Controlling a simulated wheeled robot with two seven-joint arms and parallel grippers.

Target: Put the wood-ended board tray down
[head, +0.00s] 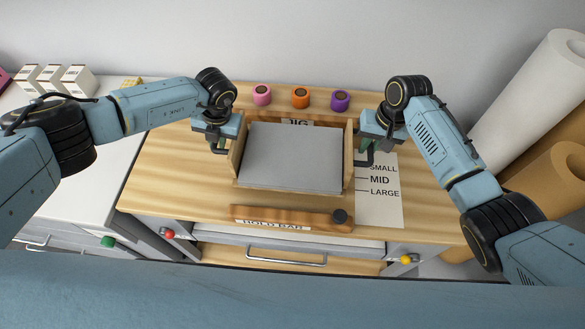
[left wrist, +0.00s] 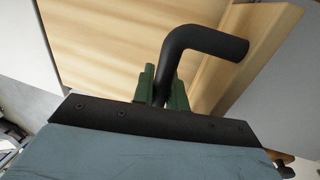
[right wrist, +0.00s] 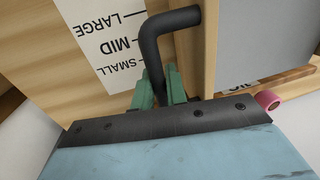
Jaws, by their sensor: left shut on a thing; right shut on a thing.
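The wood-ended board tray (head: 237,158) is in the middle of the head view, over the wooden bench top, with a grey board (head: 292,157) lying in it. I cannot tell whether its underside touches the bench. My left gripper (head: 219,146) is shut on the black bent handle at the tray's left end; this handle (left wrist: 205,42) shows in the left wrist view between green fingers. My right gripper (head: 366,156) is shut on the handle at the right end; this handle (right wrist: 160,45) shows in the right wrist view. The tray looks roughly level.
The wooden bench (head: 165,175) has a hold bar (head: 290,218) at its front and a JIG label behind the tray. A size card (head: 380,205) lies to the right. Pink (head: 261,95), orange (head: 300,97) and purple (head: 340,101) rolls stand along the back. Large rolls (head: 535,95) stand at the right.

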